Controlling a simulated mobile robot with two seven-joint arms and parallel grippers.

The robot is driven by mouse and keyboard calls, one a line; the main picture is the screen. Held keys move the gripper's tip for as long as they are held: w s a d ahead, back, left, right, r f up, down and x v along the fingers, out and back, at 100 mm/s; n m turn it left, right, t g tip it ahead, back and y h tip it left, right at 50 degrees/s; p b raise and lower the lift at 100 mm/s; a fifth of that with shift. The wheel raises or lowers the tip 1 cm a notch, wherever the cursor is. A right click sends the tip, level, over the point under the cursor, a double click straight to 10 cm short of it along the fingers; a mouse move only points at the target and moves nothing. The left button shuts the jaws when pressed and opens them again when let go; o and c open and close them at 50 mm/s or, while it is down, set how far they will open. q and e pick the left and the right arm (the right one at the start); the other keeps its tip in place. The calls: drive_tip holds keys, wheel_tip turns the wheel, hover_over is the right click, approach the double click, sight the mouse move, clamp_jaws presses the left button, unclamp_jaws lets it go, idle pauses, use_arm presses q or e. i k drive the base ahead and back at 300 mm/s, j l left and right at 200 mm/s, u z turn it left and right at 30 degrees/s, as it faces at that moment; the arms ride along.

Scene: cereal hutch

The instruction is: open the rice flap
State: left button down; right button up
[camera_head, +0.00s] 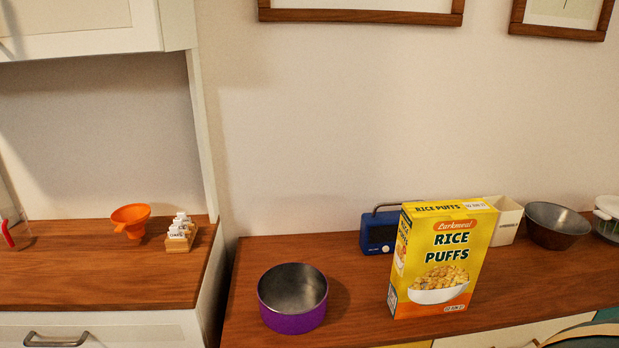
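A yellow Rice Puffs cereal box (437,262) stands upright on the wooden counter, right of the middle in the head view. Its top face (446,206) shows as a flat yellow panel with printing, and the flap looks closed. Neither of my grippers is in view.
A purple metal bowl (292,298) stands left of the box. A blue radio (379,233) and a white container (505,221) stand close behind it. A dark metal bowl (555,225) is to the right. The left counter holds an orange funnel (131,219) and a small rack (180,233).

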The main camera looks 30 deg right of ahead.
sight(458, 209)
drive_tip(key=z, duration=1.75)
